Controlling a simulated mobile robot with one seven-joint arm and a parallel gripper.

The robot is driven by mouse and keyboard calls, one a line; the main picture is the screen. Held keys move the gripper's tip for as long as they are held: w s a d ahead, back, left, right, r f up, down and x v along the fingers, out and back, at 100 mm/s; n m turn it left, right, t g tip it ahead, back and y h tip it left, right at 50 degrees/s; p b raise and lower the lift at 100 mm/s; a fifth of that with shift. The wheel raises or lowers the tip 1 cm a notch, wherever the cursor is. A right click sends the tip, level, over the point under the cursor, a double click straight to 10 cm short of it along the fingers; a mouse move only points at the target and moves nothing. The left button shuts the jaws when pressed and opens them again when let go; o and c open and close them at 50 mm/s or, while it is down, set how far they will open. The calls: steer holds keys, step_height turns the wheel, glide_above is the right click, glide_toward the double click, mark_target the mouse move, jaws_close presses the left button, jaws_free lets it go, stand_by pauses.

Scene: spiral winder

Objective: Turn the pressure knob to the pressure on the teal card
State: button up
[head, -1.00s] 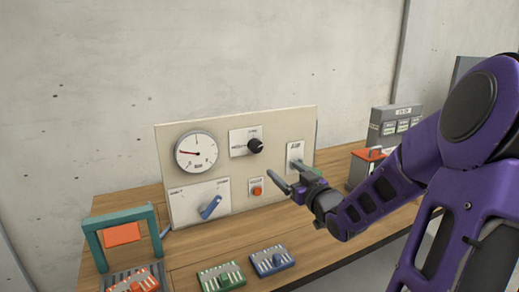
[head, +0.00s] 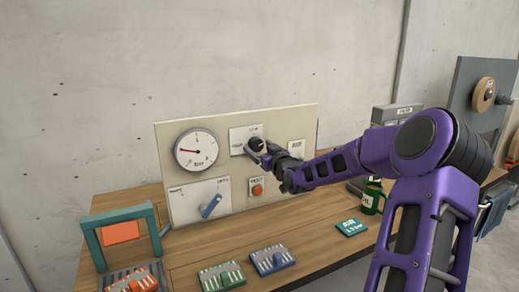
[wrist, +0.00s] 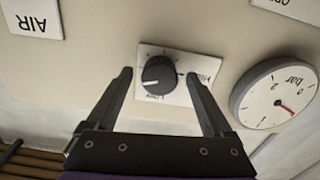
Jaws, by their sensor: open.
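The pressure knob (head: 256,144) is black and round, on a white plate on the upright beige panel. In the wrist view the knob (wrist: 158,74) sits between the fingertips, its white mark pointing left. My gripper (head: 258,152) is open at the knob, one finger on each side; I cannot tell whether they touch it. The gauge (head: 197,150) is left of the knob, its red needle pointing left; in the wrist view the gauge (wrist: 278,94) is at the right. The teal card (head: 352,227) lies on the bench, reading AIR above a line too small to read surely.
Below are a blue lever (head: 211,206) and a red button (head: 257,190). An AIR plate (head: 297,150) is right of the knob. A teal frame (head: 122,232) and several slotted blocks stand in front. A green mug (head: 373,195) stands near my arm.

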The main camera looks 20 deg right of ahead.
steer(key=shift+w, duration=0.15)
jaws_close()
stand_by(0.4)
